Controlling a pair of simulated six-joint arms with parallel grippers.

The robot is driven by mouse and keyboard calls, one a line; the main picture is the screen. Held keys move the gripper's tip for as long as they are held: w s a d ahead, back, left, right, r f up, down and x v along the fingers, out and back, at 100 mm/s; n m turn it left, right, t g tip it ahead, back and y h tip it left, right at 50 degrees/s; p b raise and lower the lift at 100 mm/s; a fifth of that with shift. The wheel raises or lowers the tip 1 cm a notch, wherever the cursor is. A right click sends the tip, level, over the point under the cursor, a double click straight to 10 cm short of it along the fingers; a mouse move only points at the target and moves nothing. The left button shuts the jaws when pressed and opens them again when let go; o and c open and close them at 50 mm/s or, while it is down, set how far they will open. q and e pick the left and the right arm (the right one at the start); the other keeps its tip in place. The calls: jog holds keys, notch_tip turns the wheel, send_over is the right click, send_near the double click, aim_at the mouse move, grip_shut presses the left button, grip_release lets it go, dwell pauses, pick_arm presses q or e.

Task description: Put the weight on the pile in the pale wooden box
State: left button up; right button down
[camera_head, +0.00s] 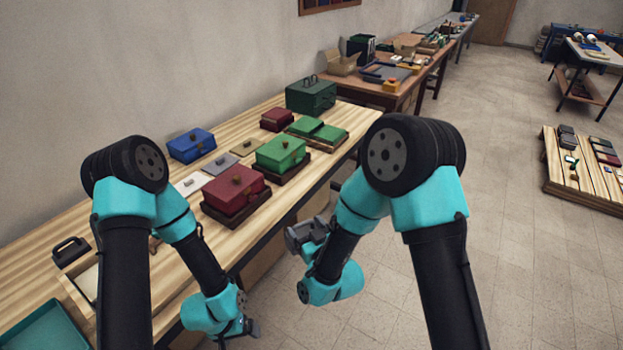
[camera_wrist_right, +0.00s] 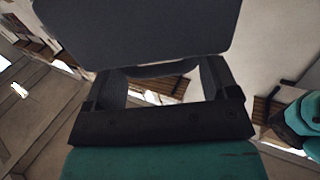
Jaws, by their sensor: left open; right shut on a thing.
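A dark grey slab-like weight (camera_wrist_right: 140,30) with a curved handle fills the top of the right wrist view. My right gripper (camera_wrist_right: 165,88) is shut on its handle. In the head view this weight (camera_head: 303,233) hangs in front of the bench edge, over the floor. The pale wooden box (camera_head: 72,291) is at the lower left of the bench, partly hidden behind my left arm. A pale surface shows inside it; the pile cannot be made out clearly. My left gripper (camera_head: 245,330) is open and empty near the bench's front edge.
A dark handled object (camera_head: 70,250) lies beside the box, and a teal tray (camera_head: 45,332) is in front. Blue (camera_head: 191,145), red (camera_head: 235,190) and green (camera_head: 280,152) lidded boxes stand farther along the bench (camera_head: 150,263).

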jog(key=w+d+f+m+t+h, duration=0.1)
jog(key=d+f+m+h, duration=0.1)
jog(key=d+f, duration=0.5)
jog(key=w+d+f+m+t+h, duration=0.1)
jog(key=w+d+f+m+h, duration=0.1)
jog(key=d+f+h, duration=0.2)
jog(key=w+d+f+m+t+h, duration=0.1)
jog(key=w+d+f+m+h, duration=0.1)
jog(key=d+f, duration=0.9)
jog(key=d+h, duration=0.1)
jog(key=d, duration=0.2)
jog(key=shift+w+d+m+h, duration=0.2)
jog(key=shift+d+m+h, duration=0.1)
jog(key=shift+h, duration=0.1)
jog(key=s+a+r+n+y, duration=0.1)
jog(key=s+a+r+y, duration=0.1)
jog(key=r, duration=0.8)
jog(key=s+a+r+n+g+y, duration=0.1)
jog(key=a+r, duration=0.4)
jog(key=r, duration=0.5)
jog(key=s+a+r+n+y, duration=0.2)
jog(key=s+a+r+y, duration=0.2)
jog(key=r, duration=0.7)
jog(key=shift+s+n, duration=0.3)
jog(key=shift+s, duration=0.3)
